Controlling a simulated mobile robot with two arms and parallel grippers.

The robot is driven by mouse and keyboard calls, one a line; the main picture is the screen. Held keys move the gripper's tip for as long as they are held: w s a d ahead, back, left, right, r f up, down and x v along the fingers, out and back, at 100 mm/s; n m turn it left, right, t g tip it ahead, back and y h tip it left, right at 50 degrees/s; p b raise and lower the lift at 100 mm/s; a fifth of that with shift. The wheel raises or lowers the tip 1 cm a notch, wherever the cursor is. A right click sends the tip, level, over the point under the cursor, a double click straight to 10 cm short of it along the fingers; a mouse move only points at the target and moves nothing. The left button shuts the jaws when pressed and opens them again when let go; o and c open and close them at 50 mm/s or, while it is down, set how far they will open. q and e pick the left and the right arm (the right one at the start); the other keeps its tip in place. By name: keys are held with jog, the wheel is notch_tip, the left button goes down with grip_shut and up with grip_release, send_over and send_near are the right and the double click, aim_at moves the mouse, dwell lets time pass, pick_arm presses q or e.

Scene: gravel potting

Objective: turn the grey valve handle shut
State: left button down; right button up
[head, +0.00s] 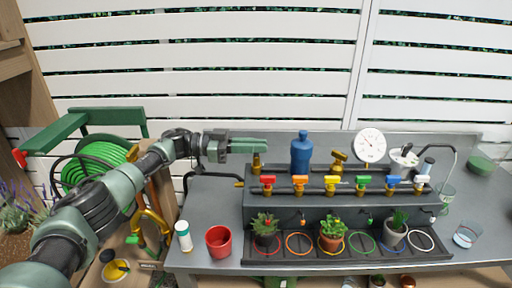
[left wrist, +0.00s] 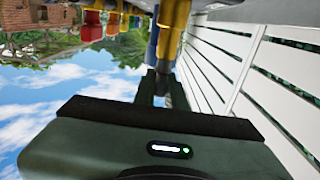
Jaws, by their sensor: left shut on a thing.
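My left gripper (head: 264,146) reaches in from the left, just above the brass valve (head: 257,164) at the left end of the dark manifold box. It is shut at the top of this valve, where the grey handle is mostly hidden by the fingers. In the left wrist view my fingers (left wrist: 158,88) meet just under the brass stem (left wrist: 172,42). The angle of the handle cannot be told. My right gripper is not in view.
The manifold (head: 345,212) carries a row of coloured valve handles. A blue bottle (head: 301,152) and a round gauge (head: 370,146) stand behind it. Potted plants sit along the front tray. A red cup (head: 219,242) and a white bottle (head: 184,236) stand front left.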

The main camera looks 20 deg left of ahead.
pick_arm(q)
jog(key=c, duration=1.5)
grip_release()
jog(key=shift+o, duration=0.2)
jog(key=shift+r, duration=0.15)
notch_tip(320, 180, up, 20)
